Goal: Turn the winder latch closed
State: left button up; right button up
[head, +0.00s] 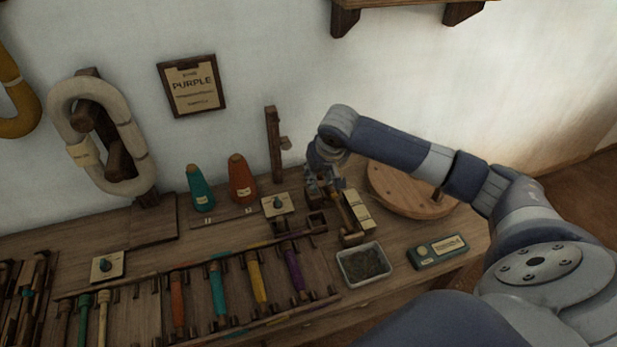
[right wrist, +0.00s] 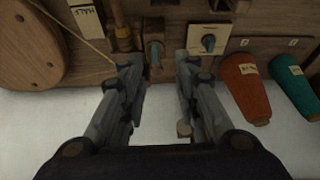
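My right gripper (head: 322,192) reaches down over the bench beside the round wooden disc (head: 405,190). In the right wrist view its two fingers (right wrist: 162,75) stand apart with nothing between them. A small brown wooden piece with a darker turning part (right wrist: 154,52) lies just beyond the fingertips, nearer the left finger; it may be the winder latch. I cannot tell how far it is turned. In the head view my gripper hides most of that spot. A cream plate with a blue-grey knob (head: 278,203) is beside it and also shows in the right wrist view (right wrist: 208,42). My left gripper is not in view.
An orange cone (head: 242,180) and a teal cone (head: 200,190) stand left of the gripper. A tray of dark bits (head: 364,265), a green box (head: 438,251) and a rack of coloured bobbins (head: 218,290) are nearer. A wooden post (head: 273,145) rises behind.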

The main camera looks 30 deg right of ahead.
send_near(315, 193)
jog(key=w, duration=0.2)
jog(key=x, duration=0.5)
jog(key=shift+s+d+f, duration=0.1)
jog(key=shift+d+f, duration=0.1)
jog(key=shift+d, duration=0.05)
jog(key=shift+f+b, duration=0.3)
jog(key=shift+f, duration=0.15)
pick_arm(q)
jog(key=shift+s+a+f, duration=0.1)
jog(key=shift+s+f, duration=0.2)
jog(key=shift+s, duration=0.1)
pick_arm(e)
grip_shut()
